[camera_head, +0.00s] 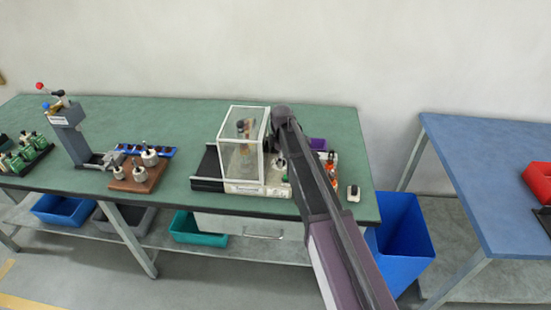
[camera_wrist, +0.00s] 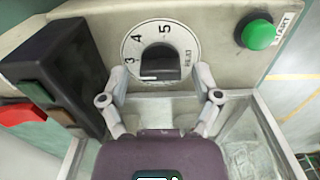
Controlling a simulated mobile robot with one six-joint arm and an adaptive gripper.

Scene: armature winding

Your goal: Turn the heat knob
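The heat knob (camera_wrist: 160,62) is a dark knob in the middle of a round white dial (camera_wrist: 134,44) marked 3, 4, 5 and HEAT, in the upper middle of the wrist view. My gripper (camera_wrist: 161,78) is open, with one finger on each side of the knob over the dial's lower part. Gaps show between the fingers and the knob; I cannot tell how far above the panel the fingertips are. In the head view, my arm reaches over the machine (camera_head: 243,188) with the clear guard box, and I cannot make out the knob there.
A green START button (camera_wrist: 260,34) is right of the dial, and a dark block (camera_wrist: 55,75) with a red switch (camera_wrist: 22,112) is left of it. The clear guard box (camera_head: 240,148) stands close by. A blue bin (camera_head: 403,245) is beside the green table (camera_head: 185,112).

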